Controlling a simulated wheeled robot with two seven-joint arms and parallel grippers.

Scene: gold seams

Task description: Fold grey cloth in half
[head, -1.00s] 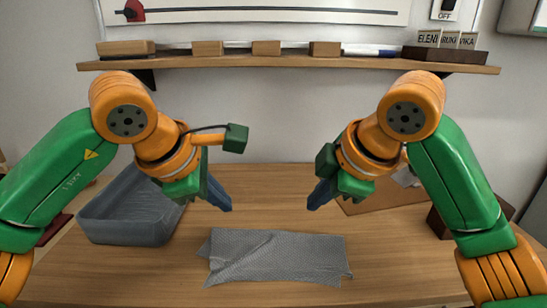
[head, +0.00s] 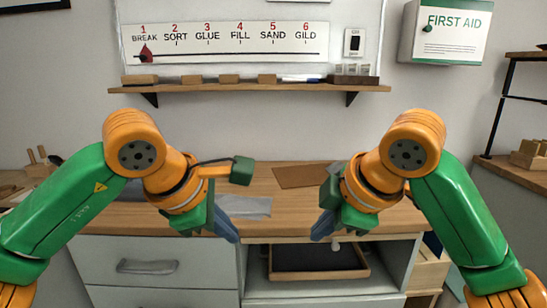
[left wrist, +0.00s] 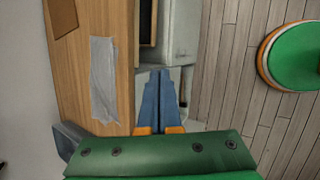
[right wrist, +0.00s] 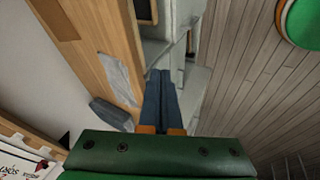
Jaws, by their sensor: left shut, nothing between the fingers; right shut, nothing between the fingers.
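The grey cloth (head: 245,207) lies on the wooden worktop, partly hidden behind my left gripper in the head view. It shows as a long, narrow strip in the left wrist view (left wrist: 104,80) and in the right wrist view (right wrist: 118,78). Its layers are too small to make out. My left gripper (head: 230,230) is shut and empty, in front of the worktop and apart from the cloth. My right gripper (head: 321,231) is also shut and empty, to the right of the cloth and apart from it.
A brown board (head: 302,176) lies towards the back. Below the worktop are a drawer front (head: 150,255) and an open compartment with a tray (head: 318,262). A shelf (head: 250,87) runs along the wall.

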